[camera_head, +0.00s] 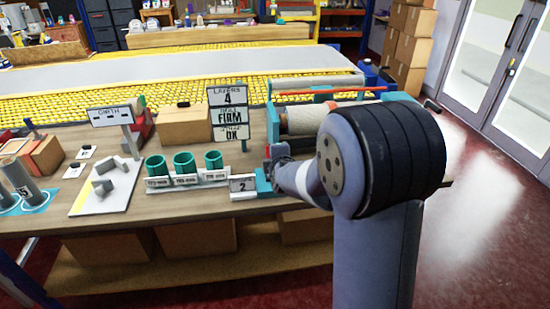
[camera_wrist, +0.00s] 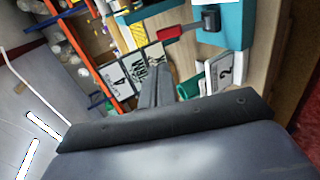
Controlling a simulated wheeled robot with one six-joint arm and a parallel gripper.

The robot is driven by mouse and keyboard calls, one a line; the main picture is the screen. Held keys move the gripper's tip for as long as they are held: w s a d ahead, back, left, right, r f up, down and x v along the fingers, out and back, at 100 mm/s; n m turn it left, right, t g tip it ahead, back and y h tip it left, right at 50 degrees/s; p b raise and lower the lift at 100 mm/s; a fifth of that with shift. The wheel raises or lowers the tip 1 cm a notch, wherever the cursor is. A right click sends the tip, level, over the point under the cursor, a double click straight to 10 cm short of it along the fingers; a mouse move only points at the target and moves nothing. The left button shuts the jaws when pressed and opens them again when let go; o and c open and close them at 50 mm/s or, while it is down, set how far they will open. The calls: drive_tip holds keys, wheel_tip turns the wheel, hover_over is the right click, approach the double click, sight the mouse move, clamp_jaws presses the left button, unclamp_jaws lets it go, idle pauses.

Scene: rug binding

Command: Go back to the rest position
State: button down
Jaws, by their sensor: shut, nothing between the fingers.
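My arm reaches over the right part of the workbench (camera_head: 130,208) in the head view. My gripper (camera_wrist: 155,72) shows in the wrist view with its grey fingers together and nothing between them. In the head view the gripper is mostly hidden by my arm, near a teal fixture at the bench's front.
A sign (camera_head: 228,112) reading "4", "FIRM" and "OK" stands behind three green cups (camera_head: 184,163). A roll machine (camera_head: 315,118) stands behind my arm. A cardboard box (camera_head: 185,126) and a girth stand (camera_head: 112,118) are left. Open red floor (camera_head: 480,210) lies right.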

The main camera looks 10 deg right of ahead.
drive_tip(key=f+b+x, duration=0.1)
drive_tip(key=b+x, duration=0.2)
drive_tip(key=x, duration=0.7)
drive_tip(key=shift+s+f+t, duration=0.25)
drive_tip(key=shift+s+t, duration=0.05)
drive_tip(key=shift+s, duration=0.05)
drive_tip(key=b, duration=0.2)
drive_tip(key=t+b, duration=0.1)
drive_tip(key=b, duration=0.1)
drive_tip(key=shift+w+f, duration=0.1)
drive_tip(key=shift+f, duration=0.2)
